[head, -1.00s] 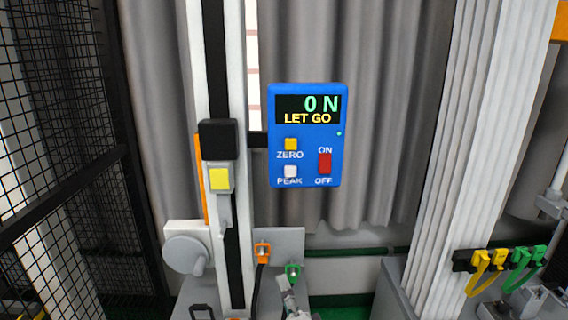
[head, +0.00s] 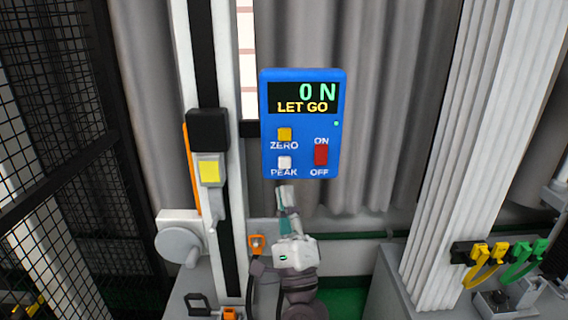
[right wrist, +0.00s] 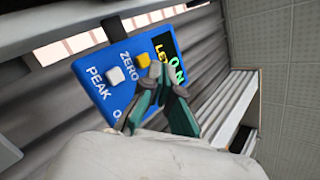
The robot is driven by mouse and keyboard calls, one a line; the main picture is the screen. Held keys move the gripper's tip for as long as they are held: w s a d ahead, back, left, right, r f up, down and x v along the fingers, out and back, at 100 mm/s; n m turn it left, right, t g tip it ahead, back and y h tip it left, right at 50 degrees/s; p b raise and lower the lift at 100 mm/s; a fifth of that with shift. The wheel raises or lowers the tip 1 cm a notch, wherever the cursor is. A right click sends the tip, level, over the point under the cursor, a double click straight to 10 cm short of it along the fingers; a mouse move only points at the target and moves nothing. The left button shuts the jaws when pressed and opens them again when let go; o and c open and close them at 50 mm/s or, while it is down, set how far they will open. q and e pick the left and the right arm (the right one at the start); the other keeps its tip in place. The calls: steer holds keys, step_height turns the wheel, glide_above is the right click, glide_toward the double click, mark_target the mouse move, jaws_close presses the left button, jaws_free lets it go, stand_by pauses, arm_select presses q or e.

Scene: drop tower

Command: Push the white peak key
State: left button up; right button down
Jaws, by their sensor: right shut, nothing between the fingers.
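The white peak key (head: 285,163) is a small square button at the lower left of the blue display box (head: 264,110), above the word PEAK. The display reads 0 N and LET GO. My right gripper (head: 286,188) is shut and empty, pointing up just below the box's lower edge. In the right wrist view my shut fingers (right wrist: 163,82) overlap the box in the picture, and the peak key (right wrist: 115,75) shows left of the fingertips. I cannot tell the gap to the box's face. My left gripper is not in view.
A yellow zero key (head: 285,134) sits above the peak key, and a red ON/OFF switch (head: 321,155) to its right. A white column with a black block (head: 208,130) stands left of the box. Yellow and green clips (head: 500,255) hang at right.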

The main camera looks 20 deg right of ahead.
mark_target(285, 162)
steer(key=shift+w+d+b, duration=0.4)
steer(key=shift+w+b, duration=0.1)
steer(key=shift+w, duration=0.95)
steer(key=shift+w+d+b, duration=0.4)
steer(key=shift+w+b, duration=0.05)
steer(key=shift+w, duration=0.95)
steer(key=shift+w+d+b, duration=0.4)
steer(key=shift+w+b, duration=0.1)
steer(key=shift+w, duration=0.95)
steer(key=shift+w+f, duration=0.1)
steer(key=shift+w+d+b, duration=0.15)
steer(key=shift+w+b, duration=0.15)
steer(key=shift+w+d+b, duration=0.15)
steer(key=shift+w+b, duration=0.2)
steer(key=shift+w, duration=0.1)
steer(key=shift+s+a+p, duration=0.25)
steer(key=shift+s+p, duration=0.1)
steer(key=shift+s, duration=0.55)
